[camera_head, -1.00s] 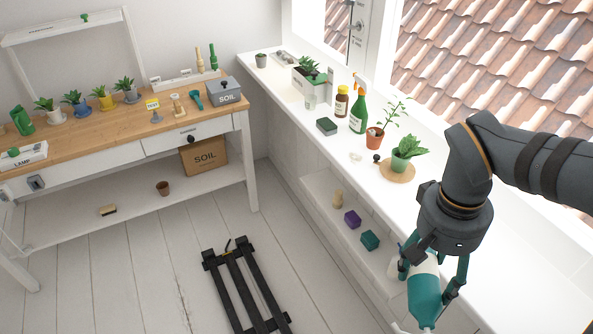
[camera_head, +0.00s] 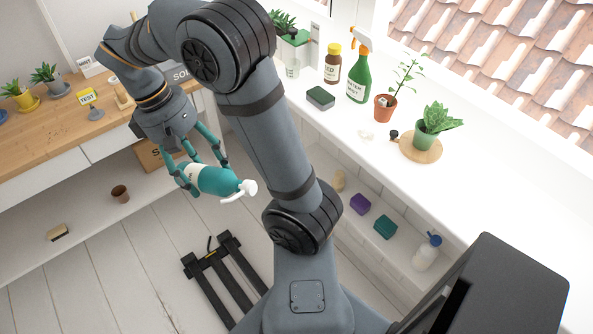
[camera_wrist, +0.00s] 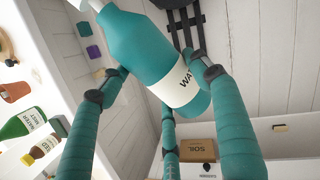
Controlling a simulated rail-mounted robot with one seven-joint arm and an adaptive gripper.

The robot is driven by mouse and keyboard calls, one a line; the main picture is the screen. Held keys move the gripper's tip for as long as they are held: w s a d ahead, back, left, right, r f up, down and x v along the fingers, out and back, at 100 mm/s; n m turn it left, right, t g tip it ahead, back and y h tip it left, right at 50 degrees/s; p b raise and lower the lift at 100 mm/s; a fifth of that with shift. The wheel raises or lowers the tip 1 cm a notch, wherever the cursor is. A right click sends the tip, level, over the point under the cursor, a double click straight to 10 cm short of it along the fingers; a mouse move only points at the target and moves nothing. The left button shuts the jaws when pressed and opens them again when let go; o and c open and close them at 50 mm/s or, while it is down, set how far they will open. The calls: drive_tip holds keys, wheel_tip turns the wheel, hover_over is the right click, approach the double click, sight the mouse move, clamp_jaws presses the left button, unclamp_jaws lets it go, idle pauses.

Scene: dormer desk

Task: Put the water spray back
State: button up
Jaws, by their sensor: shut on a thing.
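My gripper (camera_head: 207,175) is shut on a teal bottle (camera_head: 219,181) with a white nozzle. It holds the bottle tilted, nozzle pointing to the right, in the air over the floor in front of the desk (camera_head: 60,125). In the wrist view the bottle (camera_wrist: 140,48) lies between the teal fingers, and its white label shows "WAT", the rest hidden. A green spray bottle (camera_head: 358,88) with an orange and white trigger stands upright on the white sill (camera_head: 450,190).
A brown bottle (camera_head: 332,68), a dark block (camera_head: 320,97), a terracotta pot (camera_head: 384,107) and a leafy plant (camera_head: 435,122) stand on the sill. A white bottle with a blue top (camera_head: 427,252) stands on the shelf below. A black slatted rack (camera_head: 222,277) lies on the floor.

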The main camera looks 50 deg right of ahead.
drive_tip(key=w+d+f+n+h+b, duration=0.5)
drive_tip(key=d+f+b, duration=0.4)
drive_tip(key=f+b, duration=0.15)
drive_tip(key=w+d+f+n+h+b, duration=0.4)
drive_tip(key=d+f+h+b, duration=0.2)
drive_tip(key=d+f+b, duration=0.4)
drive_tip(key=w+d+f+n+h+b, duration=0.5)
drive_tip(key=d+f+b, duration=0.4)
drive_tip(key=f, duration=0.3)
drive_tip(key=s+d+f+t+b, duration=0.1)
drive_tip(key=s+d+b, duration=0.15)
drive_tip(key=d, duration=0.75)
drive_tip(key=s+d+f+b, duration=0.1)
drive_tip(key=d+b, duration=0.2)
drive_tip(key=d, duration=0.6)
wheel_tip(320, 180, down, 5)
drive_tip(key=b, duration=0.3)
drive_tip(key=shift+s+f, duration=0.15)
drive_tip(key=shift+d+f+b, duration=0.15)
drive_tip(key=shift+d+b, duration=0.05)
drive_tip(key=shift+b, duration=0.1)
drive_tip(key=shift+r, duration=0.2)
drive_tip(key=o, duration=1.4)
